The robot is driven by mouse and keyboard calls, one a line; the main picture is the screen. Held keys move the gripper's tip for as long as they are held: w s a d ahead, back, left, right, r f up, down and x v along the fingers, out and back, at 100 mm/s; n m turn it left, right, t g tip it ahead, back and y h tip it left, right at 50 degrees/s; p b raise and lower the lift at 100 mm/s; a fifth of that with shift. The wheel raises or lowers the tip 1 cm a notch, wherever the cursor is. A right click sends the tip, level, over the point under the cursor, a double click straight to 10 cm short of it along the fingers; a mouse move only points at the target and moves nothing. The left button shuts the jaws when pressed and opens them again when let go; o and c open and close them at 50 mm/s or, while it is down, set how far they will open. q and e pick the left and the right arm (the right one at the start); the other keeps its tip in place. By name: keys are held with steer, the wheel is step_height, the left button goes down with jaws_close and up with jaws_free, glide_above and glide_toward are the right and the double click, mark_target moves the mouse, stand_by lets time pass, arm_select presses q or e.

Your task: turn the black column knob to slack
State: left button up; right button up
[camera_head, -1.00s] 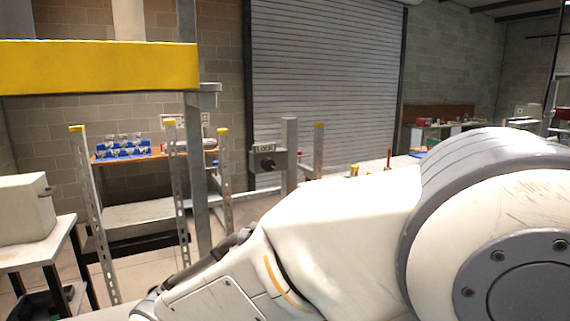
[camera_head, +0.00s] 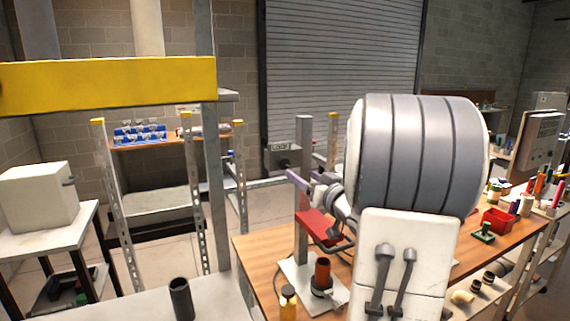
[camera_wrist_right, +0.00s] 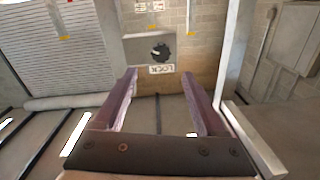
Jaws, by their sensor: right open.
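The black column knob (camera_wrist_right: 160,52) shows clearly in the right wrist view on a grey box (camera_wrist_right: 134,50). A "LOCK" label (camera_wrist_right: 161,70) reads upside down there, on the box beside the knob. In the head view the box (camera_head: 271,158) sits by a grey post (camera_head: 304,130), and the knob is small and dark. My right gripper (camera_head: 302,181) is open and empty, with purple fingers, and looks apart from the knob. In the wrist view its fingertips (camera_wrist_right: 160,74) frame the label, with the knob beyond them. My left gripper is out of view.
A yellow beam (camera_head: 108,84) crosses the upper left. Slotted uprights (camera_head: 120,215) stand left of the post. A white box (camera_head: 38,198) rests on a table at left.

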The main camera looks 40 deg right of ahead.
mark_target(285, 164)
steer(key=w+p, duration=0.1)
steer(key=w, duration=0.2)
steer(key=w+d+p, duration=0.1)
steer(key=w, duration=0.5)
steer(key=shift+w+d+p, duration=0.25)
steer(key=shift+d+p, duration=0.15)
jaws_close()
